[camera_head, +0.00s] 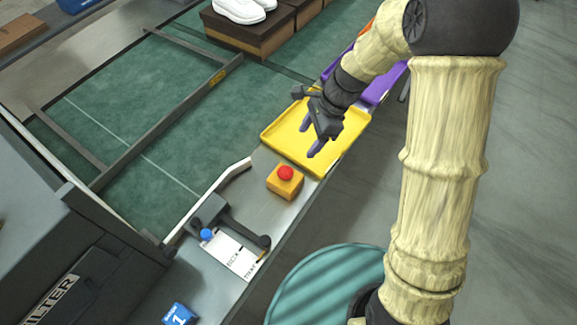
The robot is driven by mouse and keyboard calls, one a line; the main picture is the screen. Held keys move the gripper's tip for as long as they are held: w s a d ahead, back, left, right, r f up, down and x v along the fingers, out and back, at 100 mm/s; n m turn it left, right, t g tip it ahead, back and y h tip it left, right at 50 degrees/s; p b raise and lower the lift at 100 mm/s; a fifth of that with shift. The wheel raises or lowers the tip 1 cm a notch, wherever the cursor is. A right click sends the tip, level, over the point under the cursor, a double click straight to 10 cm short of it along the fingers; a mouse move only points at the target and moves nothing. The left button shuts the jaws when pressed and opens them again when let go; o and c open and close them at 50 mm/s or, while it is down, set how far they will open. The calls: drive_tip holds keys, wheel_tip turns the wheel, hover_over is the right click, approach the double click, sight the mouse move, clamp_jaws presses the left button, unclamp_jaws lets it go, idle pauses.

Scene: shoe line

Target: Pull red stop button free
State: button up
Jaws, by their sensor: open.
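The red stop button (286,172) is a round red cap on top of a small yellow-orange box (285,186). The box stands on the grey metal ledge beside the green conveyor belt, near the middle of the view. My gripper (312,148) is above the yellow tray (276,131), up and to the right of the button. Its fingers are apart, point down and left, and hold nothing. It appears clear of the button. Whether the cap is pressed in or out cannot be told at this size.
A purple tray (383,88) is behind the yellow one. White shoes (240,10) sit on a brown box (250,36). A guide bar (165,120) crosses the green belt.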

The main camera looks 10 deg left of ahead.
sight(287, 170)
drive_tip(key=x, duration=1.4)
drive_tip(key=shift+s+a, duration=0.1)
drive_tip(key=c, duration=1.4)
drive_tip(key=shift+r+p, duration=0.75)
drive_tip(key=shift+r, duration=0.1)
drive_tip(key=o, duration=1.4)
